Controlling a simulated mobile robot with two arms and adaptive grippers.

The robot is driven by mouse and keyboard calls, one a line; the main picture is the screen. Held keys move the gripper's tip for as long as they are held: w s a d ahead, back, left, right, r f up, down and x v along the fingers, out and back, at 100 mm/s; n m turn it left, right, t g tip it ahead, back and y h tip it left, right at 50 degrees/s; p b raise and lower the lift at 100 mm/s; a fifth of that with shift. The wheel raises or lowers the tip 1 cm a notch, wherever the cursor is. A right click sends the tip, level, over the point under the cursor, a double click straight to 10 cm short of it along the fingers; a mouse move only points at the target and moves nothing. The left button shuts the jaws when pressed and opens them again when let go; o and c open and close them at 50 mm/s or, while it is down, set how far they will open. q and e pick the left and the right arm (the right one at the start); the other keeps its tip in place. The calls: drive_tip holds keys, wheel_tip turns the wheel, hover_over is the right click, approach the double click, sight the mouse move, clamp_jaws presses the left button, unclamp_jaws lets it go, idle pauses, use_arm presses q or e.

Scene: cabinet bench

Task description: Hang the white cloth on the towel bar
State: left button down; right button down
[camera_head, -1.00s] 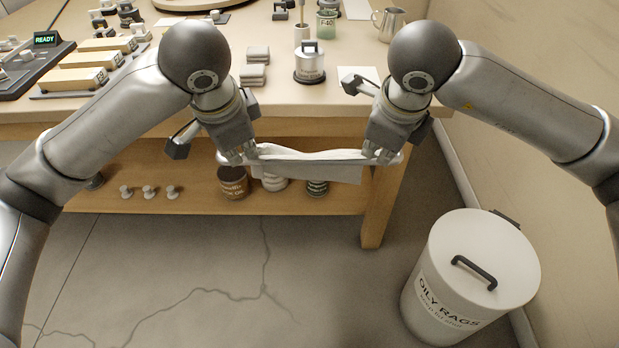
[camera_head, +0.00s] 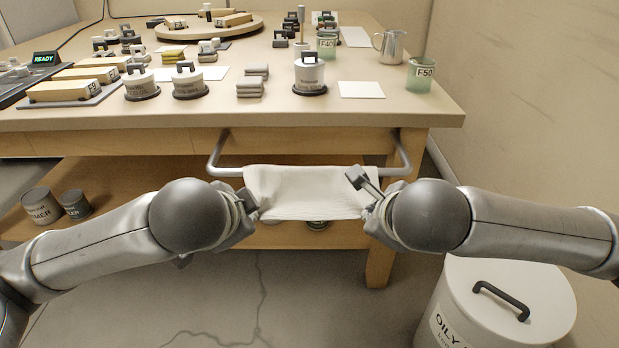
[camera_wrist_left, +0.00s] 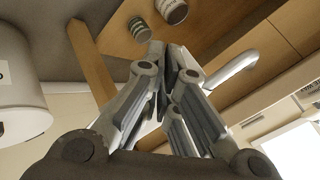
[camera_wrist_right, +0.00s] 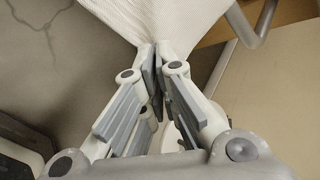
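The white cloth (camera_head: 305,190) is stretched between my two grippers in the head view. It covers the middle of the towel bar (camera_head: 228,172), a grey rail on the bench front, and its lower edge hangs below the bar. My left gripper (camera_head: 254,210) is shut at the cloth's left lower corner. My right gripper (camera_head: 371,212) is shut on its right lower corner; the right wrist view shows the cloth (camera_wrist_right: 150,18) pinched between the fingertips (camera_wrist_right: 158,55). In the left wrist view the fingertips (camera_wrist_left: 172,62) are close together. The cloth's back side is hidden.
The bench top (camera_head: 200,115) above holds lidded pots, blocks, a metal jug (camera_head: 390,46) and a green cup (camera_head: 420,75). Tins (camera_head: 42,207) stand on the lower shelf at left. A white oily-rags bin (camera_head: 500,310) stands at the lower right, below my right arm.

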use_arm(q)
drive_tip(key=shift+a+f, duration=0.1)
drive_tip(key=shift+f, duration=0.25)
use_arm(e)
drive_tip(key=shift+f, duration=0.35)
use_arm(q)
drive_tip(key=c, duration=2.2)
unclamp_jaws()
use_arm(e)
drive_tip(key=c, duration=2.2)
unclamp_jaws()
use_arm(q)
drive_tip(key=o, duration=0.8)
drive_tip(key=shift+c, duration=0.2)
use_arm(e)
drive_tip(key=o, duration=0.8)
drive_tip(key=shift+c, duration=0.2)
